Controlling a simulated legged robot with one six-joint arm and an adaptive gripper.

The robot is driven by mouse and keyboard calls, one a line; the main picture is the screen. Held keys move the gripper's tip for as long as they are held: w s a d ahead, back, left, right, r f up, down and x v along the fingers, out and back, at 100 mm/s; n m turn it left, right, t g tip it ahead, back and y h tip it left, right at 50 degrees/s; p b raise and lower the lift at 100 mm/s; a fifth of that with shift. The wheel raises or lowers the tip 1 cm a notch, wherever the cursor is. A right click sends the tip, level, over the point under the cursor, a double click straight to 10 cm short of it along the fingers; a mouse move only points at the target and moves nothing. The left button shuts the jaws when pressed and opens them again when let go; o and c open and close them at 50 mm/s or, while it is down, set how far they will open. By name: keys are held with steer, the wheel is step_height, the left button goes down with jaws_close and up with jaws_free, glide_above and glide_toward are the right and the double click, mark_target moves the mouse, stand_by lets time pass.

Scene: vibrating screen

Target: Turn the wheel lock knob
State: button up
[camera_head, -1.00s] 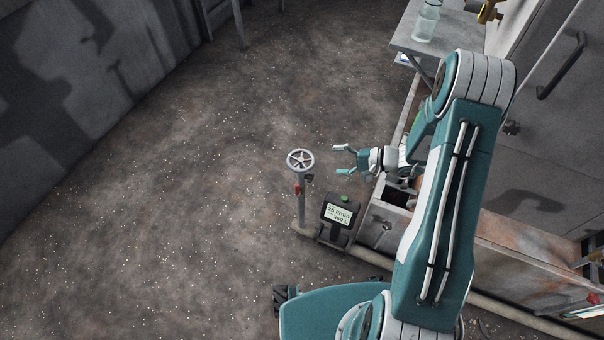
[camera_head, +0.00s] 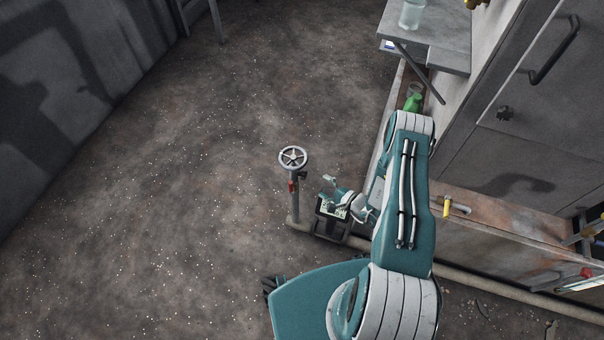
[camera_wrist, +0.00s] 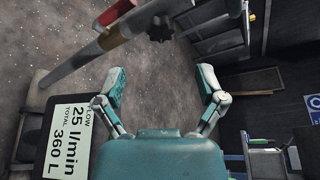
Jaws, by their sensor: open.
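A grey handwheel (camera_head: 293,157) tops an upright post (camera_head: 296,204) left of my arm. A small dark knob (camera_head: 302,175) sticks out from the post just below the wheel, near a red part (camera_head: 292,186). In the wrist view the dark lobed knob (camera_wrist: 160,29) is at the top, beyond my fingertips, and the post (camera_wrist: 70,66) runs diagonally. My gripper (camera_head: 325,187) is open and empty, right of the post and over the flow meter. In the wrist view my gripper (camera_wrist: 163,82) has both fingers spread, apart from the knob.
The flow meter (camera_head: 332,208) stands close under my gripper; its display (camera_wrist: 66,137) reads 25 l/min, 360 L. A grey cabinet (camera_head: 545,150) and a shelf with a glass jar (camera_head: 412,14) are on the right. The floor left of the post is clear.

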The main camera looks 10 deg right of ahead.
mark_target(304, 175)
steer(key=x, duration=0.9)
steer(key=shift+a, duration=0.15)
steer(key=c, duration=1.2)
